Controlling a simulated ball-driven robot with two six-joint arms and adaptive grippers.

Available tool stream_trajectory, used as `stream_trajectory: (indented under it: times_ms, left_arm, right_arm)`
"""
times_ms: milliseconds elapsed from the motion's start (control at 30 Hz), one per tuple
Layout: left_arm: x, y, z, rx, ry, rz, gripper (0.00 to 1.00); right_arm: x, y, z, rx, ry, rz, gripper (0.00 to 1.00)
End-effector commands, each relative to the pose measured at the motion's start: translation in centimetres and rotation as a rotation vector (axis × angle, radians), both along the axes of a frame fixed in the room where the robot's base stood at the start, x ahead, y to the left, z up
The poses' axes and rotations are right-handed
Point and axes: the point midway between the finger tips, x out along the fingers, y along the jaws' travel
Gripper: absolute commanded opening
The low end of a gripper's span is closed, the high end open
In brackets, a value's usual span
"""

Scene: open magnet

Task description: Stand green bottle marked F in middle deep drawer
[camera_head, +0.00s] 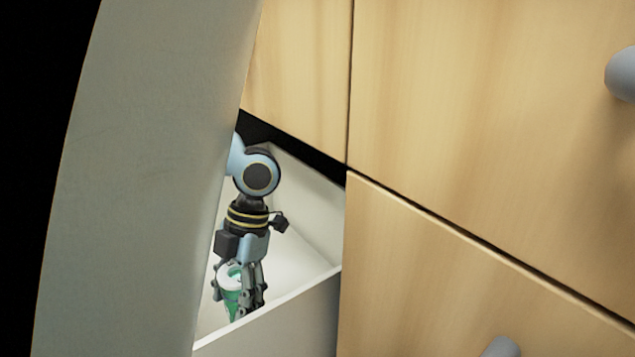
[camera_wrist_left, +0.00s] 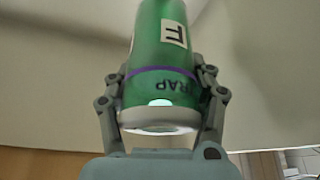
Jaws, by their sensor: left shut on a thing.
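The green bottle (camera_wrist_left: 158,50) is in my left gripper. In the head view the green bottle (camera_head: 232,288) hangs roughly upright below the wrist, partly hidden by the fingers. My left gripper (camera_head: 243,300) is shut on it, pointing down into the open drawer (camera_head: 310,205). The drawer has pale inner walls. I cannot tell whether the bottle touches the drawer floor. My right gripper is not in view.
The front panel (camera_head: 285,318) of the open drawer rises close in front of the gripper. Shut wooden fronts (camera_head: 470,110) with grey knobs (camera_head: 621,75) fill the right. A large pale curved surface (camera_head: 150,170) at the left hides part of the drawer.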

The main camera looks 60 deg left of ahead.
Motion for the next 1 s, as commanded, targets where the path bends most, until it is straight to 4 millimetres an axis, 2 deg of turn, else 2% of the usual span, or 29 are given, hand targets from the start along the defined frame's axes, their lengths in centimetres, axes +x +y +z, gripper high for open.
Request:
stream_trajectory:
  times_ms: [167, 300, 500, 700, 900, 1000]
  left_arm:
    - [-3.2, 2.9, -2.3, 0.006, 0.007, 0.003, 0.06]
    - [-5.8, 5.2, -4.6, 0.005, 0.009, 0.003, 0.06]
    - [-8.1, 7.5, -6.6, 0.003, 0.005, 0.002, 0.06]
    - [-7.9, 7.3, -7.0, 0.002, 0.002, 0.001, 0.06]
    - [-7.9, 7.3, -8.8, 0.002, 0.005, 0.002, 0.06]
    - [-7.9, 7.3, -9.5, 0.001, 0.005, 0.002, 0.06]
  right_arm:
    - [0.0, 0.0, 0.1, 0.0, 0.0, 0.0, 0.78]
    - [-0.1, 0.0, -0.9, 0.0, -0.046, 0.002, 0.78]
    - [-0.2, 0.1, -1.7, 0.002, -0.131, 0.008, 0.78]
    - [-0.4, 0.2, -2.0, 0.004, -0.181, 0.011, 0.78]
    - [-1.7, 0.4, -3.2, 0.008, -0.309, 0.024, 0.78]
    - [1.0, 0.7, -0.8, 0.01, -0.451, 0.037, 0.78]
